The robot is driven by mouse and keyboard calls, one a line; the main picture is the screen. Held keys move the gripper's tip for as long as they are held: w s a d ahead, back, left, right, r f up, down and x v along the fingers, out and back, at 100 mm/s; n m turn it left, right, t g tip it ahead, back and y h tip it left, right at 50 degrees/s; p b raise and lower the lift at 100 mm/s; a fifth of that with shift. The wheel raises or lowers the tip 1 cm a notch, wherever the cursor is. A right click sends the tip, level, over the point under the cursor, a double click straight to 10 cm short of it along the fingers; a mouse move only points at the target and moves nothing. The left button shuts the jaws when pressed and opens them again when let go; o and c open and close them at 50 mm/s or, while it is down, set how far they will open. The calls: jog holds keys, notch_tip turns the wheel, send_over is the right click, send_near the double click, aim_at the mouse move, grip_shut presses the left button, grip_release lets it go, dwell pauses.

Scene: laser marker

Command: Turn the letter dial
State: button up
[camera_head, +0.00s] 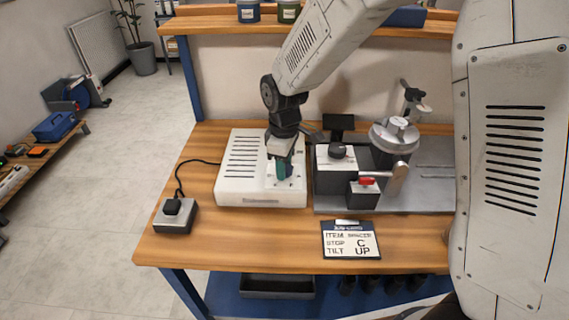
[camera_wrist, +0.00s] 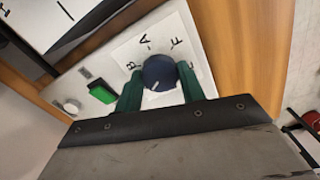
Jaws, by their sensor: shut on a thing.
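The letter dial (camera_wrist: 158,72) is a round dark blue knob on a white panel, with the letters B, A and F readable around it. Another letter by the right finger is partly covered, and the lower part of the ring is hidden by my gripper. A short pale mark shows on the knob's lower part. My gripper (camera_wrist: 159,75) has its green fingers on either side of the dial, shut on it. In the head view my gripper (camera_head: 285,166) points down onto the front right of the white control box (camera_head: 243,187) and hides the dial.
A grey switch box (camera_head: 175,218) stands front left.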

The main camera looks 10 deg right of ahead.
dwell(0.4)
jog(key=o, duration=1)
jog(key=shift+c, duration=0.2)
jog(key=shift+r, duration=3.9)
notch_tip(320, 180, up, 7)
